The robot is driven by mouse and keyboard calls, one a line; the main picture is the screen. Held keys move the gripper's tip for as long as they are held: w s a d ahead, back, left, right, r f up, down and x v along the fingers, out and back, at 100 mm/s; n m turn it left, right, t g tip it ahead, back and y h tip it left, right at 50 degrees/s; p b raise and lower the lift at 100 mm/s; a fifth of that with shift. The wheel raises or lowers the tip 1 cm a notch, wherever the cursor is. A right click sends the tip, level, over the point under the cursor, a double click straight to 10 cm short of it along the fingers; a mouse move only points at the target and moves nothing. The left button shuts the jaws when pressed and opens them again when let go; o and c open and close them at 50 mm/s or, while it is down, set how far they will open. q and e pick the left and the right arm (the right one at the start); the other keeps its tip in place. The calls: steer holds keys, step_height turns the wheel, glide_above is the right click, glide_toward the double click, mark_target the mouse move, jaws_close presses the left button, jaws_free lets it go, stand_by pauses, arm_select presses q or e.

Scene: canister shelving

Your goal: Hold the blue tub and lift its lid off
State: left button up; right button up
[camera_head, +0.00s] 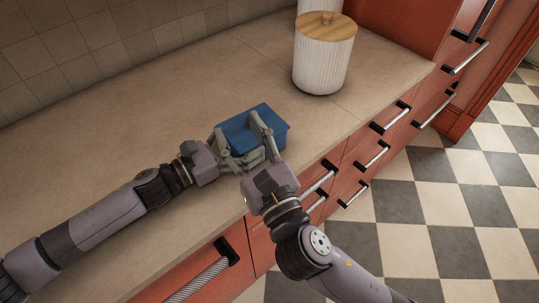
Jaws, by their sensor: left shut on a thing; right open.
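The blue tub (271,144) stands on the beige counter, with its blue lid (243,124) on top. My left gripper (236,153) reaches in from the left and is shut on the tub at its near left side. My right gripper (262,127) comes from the lower right and is open, with its fingers over the near edge and top of the lid. The fingers of both grippers hide part of the tub's front. I cannot tell whether the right fingers touch the lid.
A white ribbed canister (322,66) with a wooden lid stands behind and to the right, with another partly visible behind it. The counter (180,92) is clear at the back left. Red drawers (347,157) with metal handles line the counter's front.

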steer(key=s+d+f+m+g+h, duration=0.1)
steer(key=s+d+f+m+h, duration=0.1)
steer(key=d+f+h, duration=0.25)
glide_toward(252, 109)
steer(key=shift+y, duration=0.35)
steer(key=w, duration=0.1)
steer(key=w+a+r, duration=0.1)
steer(key=w, duration=0.1)
steer(key=w+r, duration=0.1)
steer(key=shift+w+a, duration=0.25)
steer(key=shift+a, duration=0.15)
steer(key=shift+c, duration=0.2)
jaws_close()
steer(key=shift+r, duration=0.2)
steer(key=shift+r, duration=0.95)
steer(key=shift+r, duration=0.1)
